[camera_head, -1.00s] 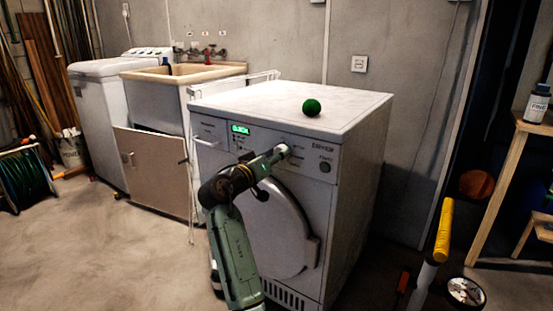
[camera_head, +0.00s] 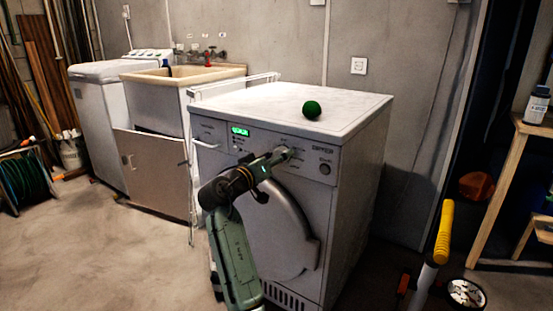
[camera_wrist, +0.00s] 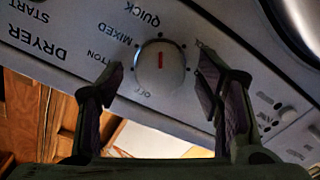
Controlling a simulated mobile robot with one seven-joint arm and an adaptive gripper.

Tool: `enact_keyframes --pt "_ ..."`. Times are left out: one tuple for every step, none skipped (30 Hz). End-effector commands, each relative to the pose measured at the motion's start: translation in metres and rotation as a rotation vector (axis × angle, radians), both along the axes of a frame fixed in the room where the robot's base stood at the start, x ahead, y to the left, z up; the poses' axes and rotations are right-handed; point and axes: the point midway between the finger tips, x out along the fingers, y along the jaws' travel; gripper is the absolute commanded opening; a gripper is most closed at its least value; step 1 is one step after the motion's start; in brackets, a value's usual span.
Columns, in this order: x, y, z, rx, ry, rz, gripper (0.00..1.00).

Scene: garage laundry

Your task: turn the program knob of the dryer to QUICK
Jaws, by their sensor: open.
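The dryer (camera_head: 345,185) is a white front-loader with a control panel along its top front. Its program knob (camera_wrist: 172,78) is round and pale with a red mark. In the wrist view the mark points up, at a tick by the end of the QUICK label (camera_wrist: 143,14). MIXED and OFF are also readable around it. My gripper (camera_wrist: 159,68) is open, with one finger on each side of the knob and visible gaps between. In the head view my gripper (camera_head: 277,158) is at the panel and partly covers the knob. The dryer's display (camera_head: 240,131) is lit green; its text is blurred now.
A green ball (camera_head: 312,109) lies on the dryer top. A sink cabinet (camera_head: 155,170) and drying rack stand to the left. A yellow-handled tool (camera_head: 444,232) and a wooden bench (camera_head: 500,185) are to the right.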

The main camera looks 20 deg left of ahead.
Motion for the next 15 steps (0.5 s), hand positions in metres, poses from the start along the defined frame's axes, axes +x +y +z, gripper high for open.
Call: enact_keyframes --pt "-0.003 0.001 0.000 0.000 0.000 0.001 0.60" --pt "-0.005 0.002 0.000 -0.001 -0.001 0.002 0.60" --pt "-0.009 0.003 0.000 0.000 -0.002 0.003 0.60" --pt "-0.013 0.004 0.000 0.000 -0.002 0.003 0.60" --pt "-0.018 0.005 0.000 0.000 -0.002 0.003 0.60" --pt "-0.025 0.006 0.000 0.001 -0.003 0.004 0.60" --pt "-0.031 0.006 0.000 0.001 -0.003 0.004 0.60" --pt "-0.037 0.007 0.000 0.001 -0.002 0.003 0.60" --pt "-0.046 0.009 0.000 0.001 -0.001 0.004 0.60" --pt "-0.053 0.010 0.000 0.001 -0.001 0.004 0.60" --pt "-0.060 0.011 0.000 0.001 -0.001 0.005 0.60" --pt "-0.068 0.012 -0.001 0.000 -0.001 0.004 0.60" --pt "-0.074 0.013 0.000 0.001 -0.002 0.003 0.60" --pt "-0.080 0.014 0.000 0.001 -0.001 0.004 0.60" --pt "-0.088 0.015 0.000 0.001 0.000 0.004 0.60"
